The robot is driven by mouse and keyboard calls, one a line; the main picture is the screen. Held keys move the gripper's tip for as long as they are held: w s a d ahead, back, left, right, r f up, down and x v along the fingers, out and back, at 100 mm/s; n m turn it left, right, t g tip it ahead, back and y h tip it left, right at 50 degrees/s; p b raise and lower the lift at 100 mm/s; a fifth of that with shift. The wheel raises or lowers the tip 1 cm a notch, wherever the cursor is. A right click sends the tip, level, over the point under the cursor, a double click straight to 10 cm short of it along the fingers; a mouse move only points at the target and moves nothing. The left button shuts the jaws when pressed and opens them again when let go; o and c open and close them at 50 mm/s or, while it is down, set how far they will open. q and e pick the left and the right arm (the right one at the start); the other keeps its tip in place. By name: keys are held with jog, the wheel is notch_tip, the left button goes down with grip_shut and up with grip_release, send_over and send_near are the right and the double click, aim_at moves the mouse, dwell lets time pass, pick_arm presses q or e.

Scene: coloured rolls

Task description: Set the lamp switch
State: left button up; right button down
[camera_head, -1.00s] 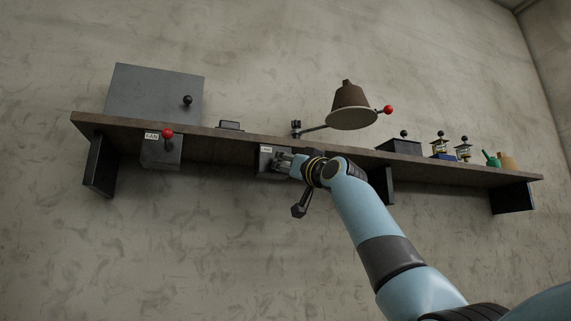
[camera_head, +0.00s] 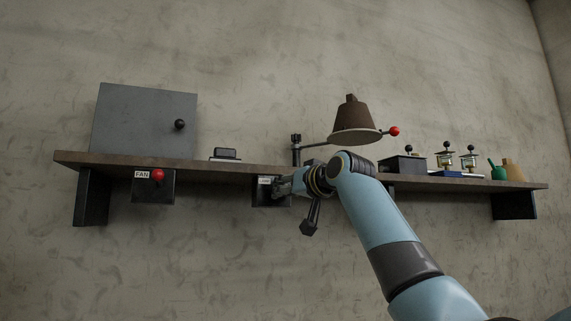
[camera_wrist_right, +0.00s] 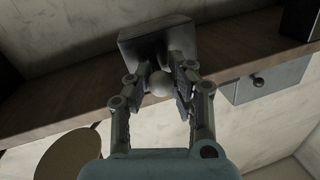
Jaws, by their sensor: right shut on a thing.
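The lamp switch box (camera_head: 265,197) hangs under the front of the shelf, with a small label too small to read. In the right wrist view it is a dark grey box (camera_wrist_right: 150,38) with a pale round knob (camera_wrist_right: 159,83). My right gripper (camera_head: 284,187) is at the front of this box. In the right wrist view its fingers (camera_wrist_right: 160,84) are on both sides of the knob, shut on it. My left gripper is not in view.
A FAN box with a red knob (camera_head: 157,175) hangs left of the switch box. On the shelf (camera_head: 120,162) stand a grey cabinet (camera_head: 140,118), a dark box (camera_head: 402,165), brass items (camera_head: 446,158) and a green bottle (camera_head: 497,172). The wall below is clear.

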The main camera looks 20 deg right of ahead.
notch_tip(320, 180, up, 2)
jog(key=g+p, duration=0.2)
jog(key=p, duration=0.4)
jog(key=shift+w+g+h+p, duration=0.1)
jog(key=shift+g+h+p, duration=0.2)
jog(key=shift+g+p, duration=0.1)
jog(key=shift+w+m+g+p, duration=0.1)
jog(key=shift+m+g+p, duration=0.3)
jog(key=shift+g+p, duration=0.45)
jog(key=shift+r, duration=0.1)
jog(key=c, duration=1.1)
grip_release()
jog(key=shift+a, duration=0.15)
jog(key=shift+s+d, duration=0.2)
jog(key=v, duration=1.1)
jog(key=shift+r, duration=0.35)
jog(key=shift+s+a, duration=0.1)
jog(key=shift+a, duration=0.05)
